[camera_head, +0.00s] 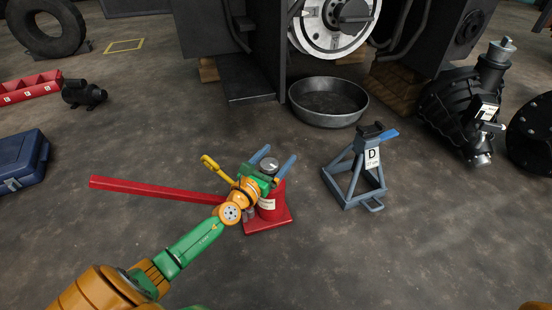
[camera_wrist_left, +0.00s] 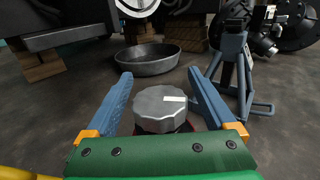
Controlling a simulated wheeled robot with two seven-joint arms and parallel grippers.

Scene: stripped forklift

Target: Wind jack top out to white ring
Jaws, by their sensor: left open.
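The red bottle jack (camera_head: 270,205) stands upright on its red base, with a pale label on its body. Its jack top (camera_head: 269,165) is a grey, ridged round cap; in the left wrist view the jack top (camera_wrist_left: 158,112) bears a small white mark. My left gripper (camera_head: 277,156) is open, its two blue fingers on either side of the cap; in the left wrist view, gaps show between the left gripper (camera_wrist_left: 160,74) fingers and the cap. No white ring shows; the screw below the cap is hidden. My right gripper is not in view.
A long red bar (camera_head: 150,190) reaches left from the jack. A blue-grey jack stand (camera_head: 352,178) marked D stands to the right. A round metal pan (camera_head: 328,115) lies behind, before the dark forklift body (camera_head: 245,82). The floor in front is clear.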

